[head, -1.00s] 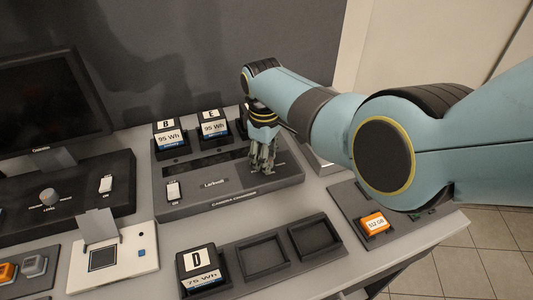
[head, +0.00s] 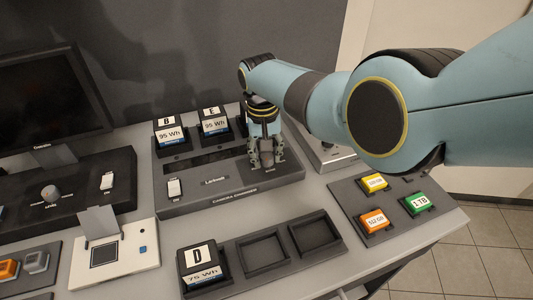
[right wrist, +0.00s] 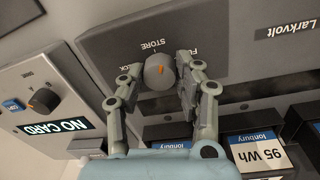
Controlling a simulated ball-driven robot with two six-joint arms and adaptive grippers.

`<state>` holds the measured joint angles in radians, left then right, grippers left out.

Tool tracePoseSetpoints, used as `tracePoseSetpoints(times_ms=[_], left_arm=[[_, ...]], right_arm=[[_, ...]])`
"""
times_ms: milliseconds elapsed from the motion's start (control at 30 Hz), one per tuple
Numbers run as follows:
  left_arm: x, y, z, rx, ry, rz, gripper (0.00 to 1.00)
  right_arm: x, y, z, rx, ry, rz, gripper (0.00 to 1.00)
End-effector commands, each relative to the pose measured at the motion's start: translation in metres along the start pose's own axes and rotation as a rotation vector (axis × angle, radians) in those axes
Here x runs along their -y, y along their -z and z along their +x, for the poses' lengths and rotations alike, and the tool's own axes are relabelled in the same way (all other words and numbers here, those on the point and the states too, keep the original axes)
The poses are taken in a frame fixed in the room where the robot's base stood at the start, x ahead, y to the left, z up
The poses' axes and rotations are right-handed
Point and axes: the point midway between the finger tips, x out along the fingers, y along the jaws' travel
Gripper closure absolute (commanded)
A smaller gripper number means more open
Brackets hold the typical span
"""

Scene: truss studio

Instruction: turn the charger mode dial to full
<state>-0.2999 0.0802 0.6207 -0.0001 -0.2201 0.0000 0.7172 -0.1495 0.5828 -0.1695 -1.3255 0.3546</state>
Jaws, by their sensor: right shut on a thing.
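The camera charger (head: 215,196) is a dark grey console at the back of the bench. My right gripper (right wrist: 160,66) is shut on the dial, one finger on each side. In the head view my right gripper (head: 267,160) reaches down onto the charger's right end, and its fingers hide the dial. My left gripper is not in view.
Batteries B (head: 170,136) and E (head: 214,127) stand in slots behind the charger panel. A second device with a NO CARD display (right wrist: 50,127) and its own knob (right wrist: 43,101) is beside the charger. A card tray (head: 400,226) and battery D (head: 202,270) are in front.

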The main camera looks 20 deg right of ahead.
Motion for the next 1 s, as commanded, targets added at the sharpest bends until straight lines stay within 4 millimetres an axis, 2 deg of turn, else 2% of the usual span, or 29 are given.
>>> tracePoseSetpoints(times_ms=[600,1000], left_arm=[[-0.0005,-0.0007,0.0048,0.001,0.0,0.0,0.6],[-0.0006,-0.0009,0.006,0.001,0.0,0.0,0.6]], right_arm=[[0.0005,0.0011,0.0002,0.031,0.001,0.564,0.99],[0.0003,0.0017,-0.0003,0.042,0.001,0.786,0.99]])
